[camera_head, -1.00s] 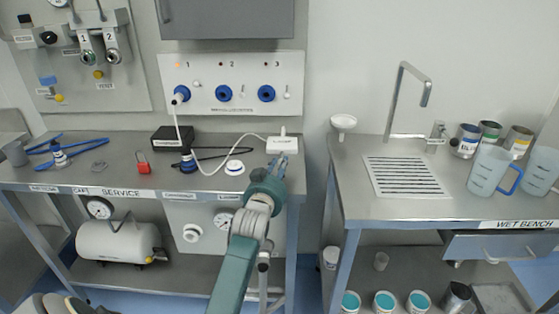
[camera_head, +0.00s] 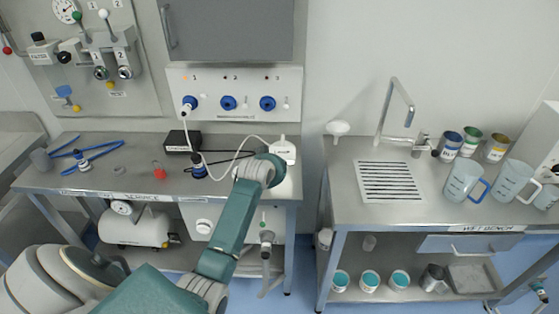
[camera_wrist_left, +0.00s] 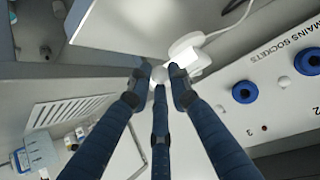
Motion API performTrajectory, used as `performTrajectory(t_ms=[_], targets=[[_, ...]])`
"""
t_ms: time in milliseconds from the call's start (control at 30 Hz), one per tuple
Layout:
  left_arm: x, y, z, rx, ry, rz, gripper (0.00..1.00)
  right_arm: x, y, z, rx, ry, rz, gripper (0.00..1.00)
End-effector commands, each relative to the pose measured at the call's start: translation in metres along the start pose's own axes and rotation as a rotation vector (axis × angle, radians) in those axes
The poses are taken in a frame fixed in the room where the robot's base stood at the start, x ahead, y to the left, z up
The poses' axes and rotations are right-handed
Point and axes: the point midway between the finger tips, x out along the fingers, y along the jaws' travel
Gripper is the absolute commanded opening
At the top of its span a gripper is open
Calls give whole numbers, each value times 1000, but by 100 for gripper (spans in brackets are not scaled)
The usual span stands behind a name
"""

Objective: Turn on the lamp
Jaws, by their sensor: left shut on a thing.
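A white corded device (camera_head: 284,152), which may be the lamp, stands at the back right of the service bench. Its white cord runs left to a plug (camera_head: 189,103) in socket 1, where a small orange light shows. I cannot tell whether the lamp is lit. My left arm reaches to the device, and its wrist hides the fingers in the head view. In the left wrist view the dark blue fingers of my left gripper (camera_wrist_left: 159,88) are closed around a small white rounded knob (camera_wrist_left: 160,73). The white body (camera_wrist_left: 188,52) with its cord is just behind. My right gripper is not in view.
The mains socket panel (camera_head: 235,92) is on the wall behind, under a grey cabinet (camera_head: 232,32). A black box (camera_head: 182,141), a blue-black part (camera_head: 198,168) and a red item (camera_head: 158,170) stand left on the bench. A gap separates the wet bench (camera_head: 450,215).

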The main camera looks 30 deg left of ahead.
Motion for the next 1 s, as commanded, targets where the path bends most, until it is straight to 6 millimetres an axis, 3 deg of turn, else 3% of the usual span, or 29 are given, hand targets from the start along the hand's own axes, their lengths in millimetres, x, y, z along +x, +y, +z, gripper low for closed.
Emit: performTrajectory(t_ms=[33, 200, 933, 967, 1000], targets=[[-3, -1, -7, -6, -27, 5, 0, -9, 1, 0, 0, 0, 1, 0], [-2, -1, -10, -23, -112, 22, 0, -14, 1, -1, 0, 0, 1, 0], [-2, -2, -12, -39, -191, 37, 0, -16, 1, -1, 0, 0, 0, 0], [-2, -2, -12, -39, -190, 37, 23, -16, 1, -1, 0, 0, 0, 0], [-2, -2, -12, -39, -190, 37, 31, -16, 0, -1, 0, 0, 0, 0]])
